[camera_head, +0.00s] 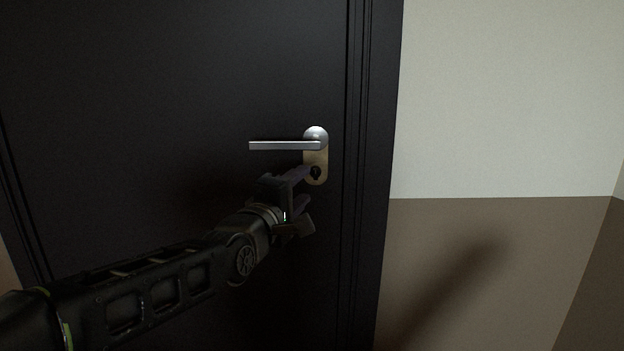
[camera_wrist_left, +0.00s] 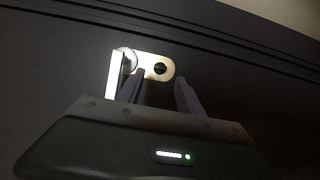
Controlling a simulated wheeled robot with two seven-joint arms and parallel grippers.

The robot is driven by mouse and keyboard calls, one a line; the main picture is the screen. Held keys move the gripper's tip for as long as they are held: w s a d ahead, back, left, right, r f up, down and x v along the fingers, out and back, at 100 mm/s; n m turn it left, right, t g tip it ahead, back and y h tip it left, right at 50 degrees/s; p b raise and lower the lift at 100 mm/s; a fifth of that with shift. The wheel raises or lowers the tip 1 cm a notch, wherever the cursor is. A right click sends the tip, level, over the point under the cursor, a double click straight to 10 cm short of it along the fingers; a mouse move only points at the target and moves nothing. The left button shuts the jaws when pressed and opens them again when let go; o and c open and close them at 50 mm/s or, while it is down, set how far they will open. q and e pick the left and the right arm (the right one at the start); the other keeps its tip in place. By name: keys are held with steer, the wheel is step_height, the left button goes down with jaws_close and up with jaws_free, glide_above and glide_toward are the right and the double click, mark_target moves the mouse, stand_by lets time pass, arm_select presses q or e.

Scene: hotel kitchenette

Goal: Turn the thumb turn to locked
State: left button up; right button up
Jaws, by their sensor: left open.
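The thumb turn (camera_head: 316,172) is a small dark knob low on a brass-coloured plate (camera_head: 323,155) on the dark door. It also shows in the left wrist view (camera_wrist_left: 159,68) as a dark round spot on the plate. Its exact angle is too dark to tell. My left gripper (camera_head: 305,185) is open just below and left of the thumb turn, pointing at the door. In the left wrist view its two fingers (camera_wrist_left: 160,88) stand apart, with the thumb turn beyond the gap between them. I cannot tell whether a finger touches it. My right gripper is not in view.
A silver lever handle (camera_head: 283,145) sits right above the thumb turn and reaches left, close to my gripper; it also shows in the left wrist view (camera_wrist_left: 115,78). The dark door frame (camera_head: 375,150) and a wall (camera_head: 510,100) stand to the right.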

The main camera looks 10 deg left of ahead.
mark_target(313, 175)
arm_select(q)
steer(key=w, duration=0.1)
steer(key=w+p, duration=0.1)
steer(key=w, duration=0.2)
steer(key=shift+w+d+r, duration=0.15)
steer(key=shift+d, duration=0.15)
steer(key=shift+w+p, duration=0.35)
steer(key=shift+w, duration=0.35)
jaws_close()
